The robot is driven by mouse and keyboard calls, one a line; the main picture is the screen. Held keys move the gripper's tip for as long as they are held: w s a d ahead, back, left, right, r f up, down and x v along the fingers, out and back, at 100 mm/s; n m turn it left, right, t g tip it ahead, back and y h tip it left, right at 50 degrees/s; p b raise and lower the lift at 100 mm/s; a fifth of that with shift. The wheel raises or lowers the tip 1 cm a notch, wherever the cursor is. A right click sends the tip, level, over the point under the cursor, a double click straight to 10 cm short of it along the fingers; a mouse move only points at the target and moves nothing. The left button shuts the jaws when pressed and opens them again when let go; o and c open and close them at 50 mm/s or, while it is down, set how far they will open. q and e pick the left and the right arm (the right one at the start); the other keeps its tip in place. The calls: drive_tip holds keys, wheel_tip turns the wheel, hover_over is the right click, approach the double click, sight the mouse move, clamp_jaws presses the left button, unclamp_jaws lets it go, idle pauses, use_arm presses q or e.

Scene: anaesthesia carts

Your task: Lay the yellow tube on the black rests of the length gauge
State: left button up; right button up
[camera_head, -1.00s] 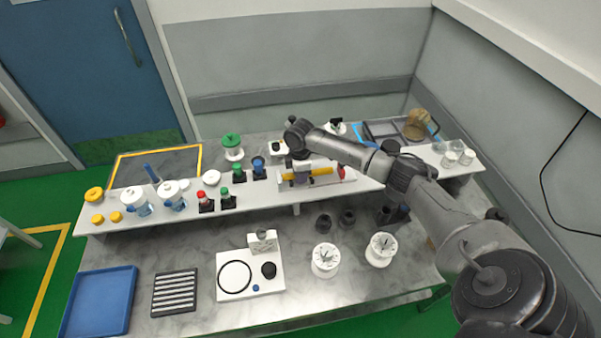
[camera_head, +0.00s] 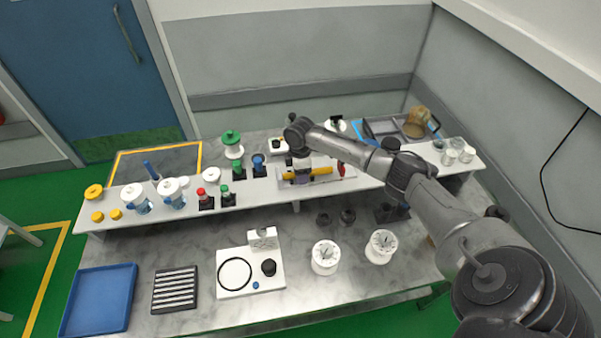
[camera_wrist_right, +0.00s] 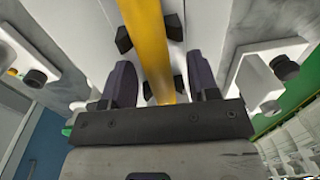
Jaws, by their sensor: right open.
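The yellow tube (camera_head: 321,171) lies along the length gauge (camera_head: 347,181) on the raised white shelf. In the right wrist view the tube (camera_wrist_right: 148,38) runs between pairs of black rests (camera_wrist_right: 173,27) and appears to sit in them. My right gripper (camera_head: 301,178) is over the left part of the tube. In the wrist view its two dark fingers (camera_wrist_right: 161,78) stand apart on either side of the tube, with gaps, so it is open. The near end of the tube is hidden behind the gripper body. My left gripper is in neither view.
A tray with a tan item (camera_head: 417,122) is at the back right. White spools (camera_head: 325,257) and a blue tray (camera_head: 98,300) are on the lower bench.

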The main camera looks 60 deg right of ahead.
wheel_tip(320, 180, up, 14)
drive_tip(key=shift+w+d+f, duration=0.2)
drive_tip(key=shift+w+d, duration=0.2)
drive_tip(key=shift+d, duration=0.05)
idle(0.6)
